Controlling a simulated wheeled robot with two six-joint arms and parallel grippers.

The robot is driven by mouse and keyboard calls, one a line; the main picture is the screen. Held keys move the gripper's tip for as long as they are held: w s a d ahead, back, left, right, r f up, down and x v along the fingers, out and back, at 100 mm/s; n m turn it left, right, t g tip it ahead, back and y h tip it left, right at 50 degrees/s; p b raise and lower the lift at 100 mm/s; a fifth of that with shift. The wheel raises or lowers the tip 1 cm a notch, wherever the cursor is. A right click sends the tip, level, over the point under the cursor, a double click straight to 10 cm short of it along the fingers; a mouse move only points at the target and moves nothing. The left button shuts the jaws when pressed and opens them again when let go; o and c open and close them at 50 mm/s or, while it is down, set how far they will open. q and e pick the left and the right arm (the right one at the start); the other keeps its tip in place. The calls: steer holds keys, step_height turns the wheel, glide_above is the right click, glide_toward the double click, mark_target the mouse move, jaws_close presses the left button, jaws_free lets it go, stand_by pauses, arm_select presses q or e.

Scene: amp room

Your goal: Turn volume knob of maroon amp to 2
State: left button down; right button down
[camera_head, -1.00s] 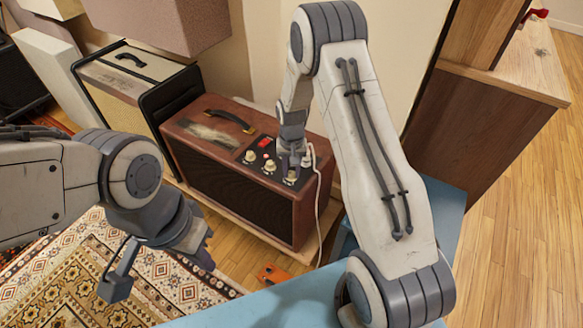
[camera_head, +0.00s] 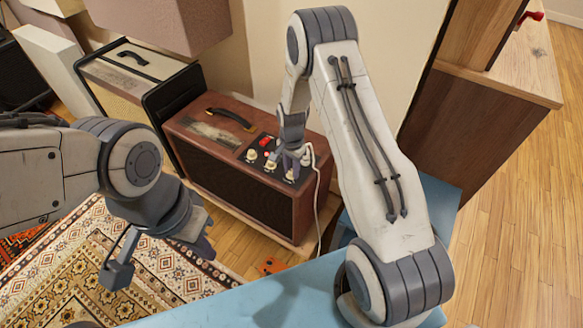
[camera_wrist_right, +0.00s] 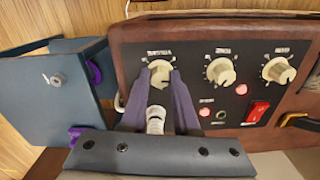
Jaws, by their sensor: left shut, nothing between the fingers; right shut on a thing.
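The maroon amp (camera_head: 232,190) stands low against the wall, its control panel on top. My right gripper (camera_head: 292,168) reaches down onto the panel's right end. In the right wrist view its two purple fingers (camera_wrist_right: 164,85) are shut on a cream knob (camera_wrist_right: 160,75), the leftmost of three there. The knob's pointer and scale are too small to read. The other cream knobs, the middle one (camera_wrist_right: 221,71) and the far one (camera_wrist_right: 279,70), are free. My left gripper (camera_head: 204,244) is shut and empty, above the rug, away from the amp.
A red switch (camera_wrist_right: 257,112) and a red light (camera_wrist_right: 241,89) sit beside the knobs. A pale cable (camera_head: 318,205) hangs down the amp's right side. A cream amp (camera_head: 130,75) stands to the left. A blue surface (camera_head: 290,295) lies in front.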

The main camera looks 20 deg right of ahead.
mark_target(291, 171)
stand_by(0.5)
steer(key=c, duration=0.7)
jaws_free()
steer(key=shift+o, duration=0.2)
step_height(291, 171, up, 10)
steer(key=p, duration=0.1)
steer(key=shift+r+p, duration=0.25)
steer(key=shift+p, duration=0.05)
steer(key=shift+a, duration=0.1)
